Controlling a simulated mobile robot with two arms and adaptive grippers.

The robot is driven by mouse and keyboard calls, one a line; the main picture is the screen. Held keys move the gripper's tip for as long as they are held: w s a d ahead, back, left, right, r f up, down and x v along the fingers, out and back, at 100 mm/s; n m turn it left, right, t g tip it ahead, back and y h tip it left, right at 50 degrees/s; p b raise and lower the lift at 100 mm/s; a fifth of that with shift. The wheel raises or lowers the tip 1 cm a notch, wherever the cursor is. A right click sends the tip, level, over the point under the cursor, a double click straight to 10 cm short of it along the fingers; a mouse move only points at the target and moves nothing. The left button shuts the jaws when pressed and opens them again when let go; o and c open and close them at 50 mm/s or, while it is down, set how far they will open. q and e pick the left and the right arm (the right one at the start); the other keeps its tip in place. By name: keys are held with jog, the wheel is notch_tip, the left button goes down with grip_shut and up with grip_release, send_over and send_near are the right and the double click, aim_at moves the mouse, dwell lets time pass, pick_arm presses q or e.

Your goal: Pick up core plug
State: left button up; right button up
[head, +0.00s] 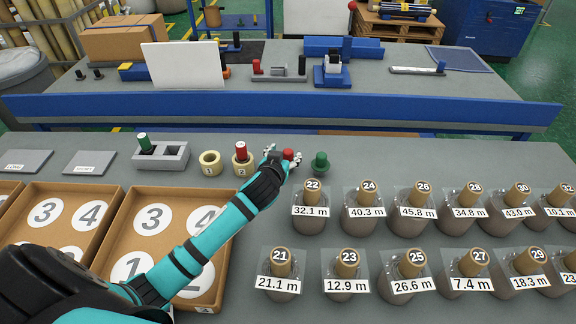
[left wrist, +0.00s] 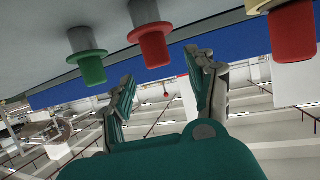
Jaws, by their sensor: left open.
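A red core plug (head: 288,154) with a flanged base stands on the table, partly hidden by my left gripper (head: 282,156) in the head view. A green core plug (head: 320,161) stands just right of it. In the left wrist view, the red plug (left wrist: 151,38) lies ahead of the open, empty fingers (left wrist: 162,70), roughly between their tips. I cannot tell whether they touch it. The green plug also shows there (left wrist: 90,66). Another red plug (head: 240,150) sits in the yellow ring marked 2 (head: 243,169); it also shows in the left wrist view (left wrist: 292,32).
An empty ring marked 1 (head: 210,163) and a grey holder (head: 174,153) with a green-topped plug (head: 145,143) stand to the left. Two numbered brown trays (head: 120,232) lie front left. Several wrapped rolls (head: 311,208) with length labels fill the right side.

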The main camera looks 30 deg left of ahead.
aim_at(288, 153)
pick_arm(q)
jog(key=b+x, duration=0.3)
jog(key=x, duration=0.1)
jog(key=shift+f, duration=0.25)
jog(key=shift+w, duration=0.2)
jog(key=shift+r, duration=0.1)
grip_shut()
